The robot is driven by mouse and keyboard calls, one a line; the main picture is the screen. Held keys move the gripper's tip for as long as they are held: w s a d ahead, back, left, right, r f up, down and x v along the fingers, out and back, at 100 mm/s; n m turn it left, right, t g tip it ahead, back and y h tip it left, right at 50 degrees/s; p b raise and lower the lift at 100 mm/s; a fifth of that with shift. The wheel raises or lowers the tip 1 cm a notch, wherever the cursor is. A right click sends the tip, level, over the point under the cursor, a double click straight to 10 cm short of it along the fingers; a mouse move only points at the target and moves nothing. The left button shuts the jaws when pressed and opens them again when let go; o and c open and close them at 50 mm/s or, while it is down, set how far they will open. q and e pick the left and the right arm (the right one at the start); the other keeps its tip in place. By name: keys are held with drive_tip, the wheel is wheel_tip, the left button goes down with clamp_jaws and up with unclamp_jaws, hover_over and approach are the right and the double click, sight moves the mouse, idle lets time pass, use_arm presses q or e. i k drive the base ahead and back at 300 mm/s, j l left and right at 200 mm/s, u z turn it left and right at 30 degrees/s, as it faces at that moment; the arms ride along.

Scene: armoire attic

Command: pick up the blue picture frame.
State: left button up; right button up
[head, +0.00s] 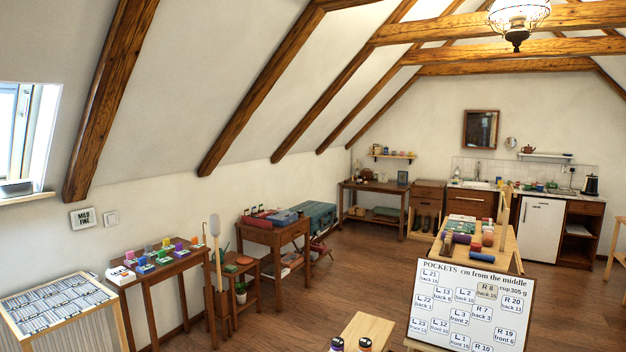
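No picture frame that is clearly blue shows in the head view. A small dark upright frame (402,177) stands on the right end of the wooden desk (372,187) by the far corner; it is too small to tell its colour surely. A brown wooden frame (480,129) hangs on the far wall above the counter. Neither of my grippers is in view.
A lettered board (470,305) stands in front of a long wooden table (492,262) at right. A bench (368,332) is at bottom centre. Side tables (160,268) line the left wall. Open floor (350,275) lies between.

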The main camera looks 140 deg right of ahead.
sight(402, 176)
drive_tip(key=z, duration=5.05)
